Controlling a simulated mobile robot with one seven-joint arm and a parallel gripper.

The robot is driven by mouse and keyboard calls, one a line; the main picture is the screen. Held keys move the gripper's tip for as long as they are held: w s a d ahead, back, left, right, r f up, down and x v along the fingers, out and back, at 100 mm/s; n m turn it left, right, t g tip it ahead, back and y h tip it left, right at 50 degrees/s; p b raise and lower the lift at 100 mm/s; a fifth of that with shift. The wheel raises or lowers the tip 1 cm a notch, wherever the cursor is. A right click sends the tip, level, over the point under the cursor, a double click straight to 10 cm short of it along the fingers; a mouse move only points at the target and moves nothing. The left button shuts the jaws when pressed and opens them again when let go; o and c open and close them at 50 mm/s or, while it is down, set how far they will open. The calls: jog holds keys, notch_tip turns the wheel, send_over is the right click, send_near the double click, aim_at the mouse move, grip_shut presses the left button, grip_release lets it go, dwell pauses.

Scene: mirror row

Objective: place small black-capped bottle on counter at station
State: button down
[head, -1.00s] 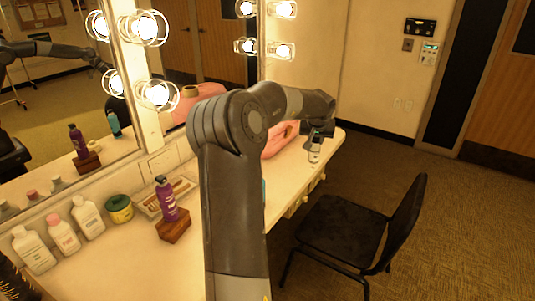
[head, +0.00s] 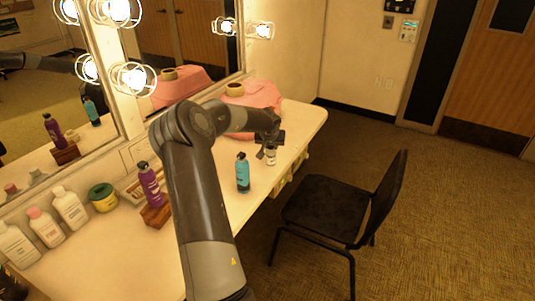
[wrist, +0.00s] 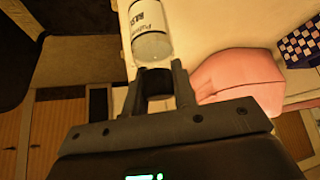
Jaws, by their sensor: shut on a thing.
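The small black-capped bottle, clear-white with a printed label, hangs below my gripper (head: 269,143) in the head view. My gripper is shut on its dark cap. The small bottle (head: 271,156) looks upright, over the counter (head: 290,130) near its front edge; I cannot tell whether its base touches the surface. In the wrist view the bottle (wrist: 150,32) extends past the fingertips of my gripper (wrist: 155,84), its label facing the camera.
A teal bottle (head: 243,173) stands left of the held bottle. A purple bottle (head: 150,184) stands by a wooden block (head: 156,215). Several white bottles line the mirror. A pink cloth-like mass (head: 262,97) lies behind my gripper. A black chair (head: 335,210) stands before the counter.

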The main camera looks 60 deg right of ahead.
jog(key=shift+w+f, duration=0.25)
jog(key=shift+f, duration=0.55)
jog(key=shift+w+f, duration=0.2)
jog(key=shift+f, duration=0.6)
jog(key=shift+w+f, duration=0.25)
jog(key=shift+f, duration=0.55)
jog(key=c, duration=1.2)
grip_release()
jog(key=shift+f, duration=0.1)
jog(key=shift+a+r, duration=0.1)
jog(key=shift+r, duration=0.25)
jog(key=v, duration=1.1)
jog(key=shift+s+a+r, duration=0.1)
jog(key=shift+s+r, duration=0.05)
jog(key=shift+r, duration=0.05)
